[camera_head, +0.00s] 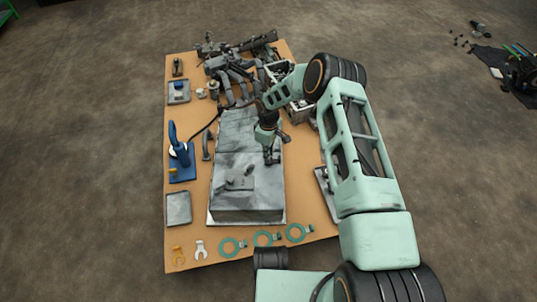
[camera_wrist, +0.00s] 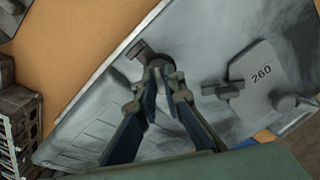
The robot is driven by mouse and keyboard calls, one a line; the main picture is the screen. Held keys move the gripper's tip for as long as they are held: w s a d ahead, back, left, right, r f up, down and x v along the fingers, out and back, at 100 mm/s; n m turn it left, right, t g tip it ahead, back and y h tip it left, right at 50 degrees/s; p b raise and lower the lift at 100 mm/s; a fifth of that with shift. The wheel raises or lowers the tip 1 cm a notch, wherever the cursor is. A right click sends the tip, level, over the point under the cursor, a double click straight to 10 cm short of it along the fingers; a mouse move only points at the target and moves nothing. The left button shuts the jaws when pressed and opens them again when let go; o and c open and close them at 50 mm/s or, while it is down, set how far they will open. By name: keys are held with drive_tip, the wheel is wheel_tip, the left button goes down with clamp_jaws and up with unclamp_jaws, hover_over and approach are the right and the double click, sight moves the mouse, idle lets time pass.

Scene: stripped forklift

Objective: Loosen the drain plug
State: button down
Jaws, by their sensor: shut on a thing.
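A large grey metal casing (camera_head: 250,205) lies on a tan work board. It also fills the middle of the wrist view (camera_wrist: 90,130). My gripper (camera_head: 270,158) is low over its right side in the head view. In the wrist view the fingertips of my gripper (camera_wrist: 167,75) are closed together on a small dark round part that looks like the drain plug (camera_wrist: 158,61). The fingers partly hide it, so I cannot tell how far it is turned. A small grey block (camera_wrist: 138,50) is beside it. A raised plate marked 260 (camera_wrist: 258,78) is to the right.
A blue stand (camera_head: 180,158) and an empty-looking tray (camera_head: 178,209) are left of the casing. Dark machine parts (camera_head: 232,72) crowd the back. A small lever (camera_wrist: 222,89) projects near the plate.

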drive_tip(key=shift+n, duration=0.4)
drive_tip(key=n, duration=0.4)
drive_tip(key=shift+n, duration=0.4)
drive_tip(key=c, duration=2.2)
unclamp_jaws()
drive_tip(key=shift+r, duration=0.1)
drive_tip(key=shift+r+p, duration=1.1)
drive_tip(key=shift+r, duration=1.15)
drive_tip(key=shift+o, duration=0.4)
